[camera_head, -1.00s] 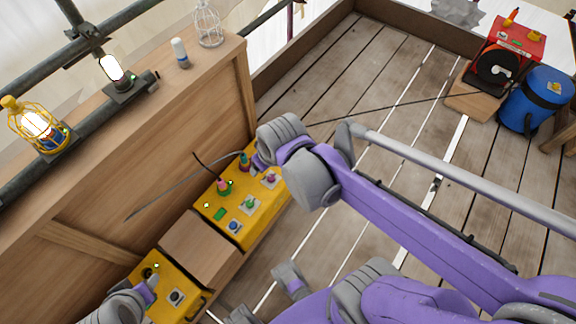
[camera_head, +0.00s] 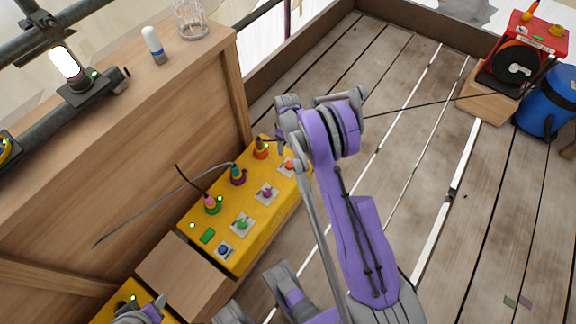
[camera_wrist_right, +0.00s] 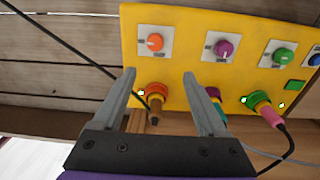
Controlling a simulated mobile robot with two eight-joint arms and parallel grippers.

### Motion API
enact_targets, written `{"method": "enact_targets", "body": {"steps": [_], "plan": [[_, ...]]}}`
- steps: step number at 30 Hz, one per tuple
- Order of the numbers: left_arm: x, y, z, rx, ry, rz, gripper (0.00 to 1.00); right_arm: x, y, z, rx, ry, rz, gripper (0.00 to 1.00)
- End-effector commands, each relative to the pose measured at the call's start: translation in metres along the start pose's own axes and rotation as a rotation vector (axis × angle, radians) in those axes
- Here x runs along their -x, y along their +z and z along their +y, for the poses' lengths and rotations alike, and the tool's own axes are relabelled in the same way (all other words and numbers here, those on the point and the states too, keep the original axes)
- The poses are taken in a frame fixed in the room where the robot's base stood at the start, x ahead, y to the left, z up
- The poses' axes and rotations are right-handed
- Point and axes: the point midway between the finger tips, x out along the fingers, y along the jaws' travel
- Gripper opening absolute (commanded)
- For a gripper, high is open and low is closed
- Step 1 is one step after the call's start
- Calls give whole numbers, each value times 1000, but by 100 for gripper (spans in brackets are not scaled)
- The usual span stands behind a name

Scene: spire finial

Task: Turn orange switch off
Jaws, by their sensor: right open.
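The orange switch (camera_head: 287,167) is a round knob on a white plate at the far end of the yellow control box (camera_head: 205,263). In the right wrist view the orange switch (camera_wrist_right: 155,42) lies just beyond the fingertips. My right gripper (camera_wrist_right: 159,75) is open and empty, its fingers spread to either side of the orange plug (camera_wrist_right: 157,93). In the head view the right gripper (camera_head: 281,143) is beside the far end of the box, partly hidden by its wrist. My left gripper (camera_head: 155,306) is at the bottom left over another yellow box; its jaws are unclear.
Purple (camera_head: 267,194), green (camera_head: 242,224) and blue (camera_head: 224,250) switches line the same box. Plugs with cables stand behind them. A wooden panel (camera_head: 170,125) rises behind the box. The plank floor to the right is mostly clear.

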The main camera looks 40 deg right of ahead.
Motion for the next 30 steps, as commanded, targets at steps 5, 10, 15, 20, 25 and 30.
{"method": "enact_targets", "body": {"steps": [5, 10, 15, 20, 25, 30], "plan": [[-10, 3, 0, 0, 0, -4, 50, -38, 6, 12, 12, -12, -17, 75], [-14, 4, 0, 0, 0, -5, 50, -56, 6, 13, 15, -13, -19, 75], [-22, 7, 0, 0, 0, -8, 50, -88, 7, 13, 15, -13, -18, 75], [-28, 9, 0, 0, 0, -10, 50, -118, 7, 12, 14, -12, -18, 75], [-33, 10, 0, 0, 0, -11, 50, -139, 8, 12, 14, -12, -17, 75], [-34, 10, 0, 0, 0, -12, 50, -146, 8, 12, 14, -12, -17, 75]]}}
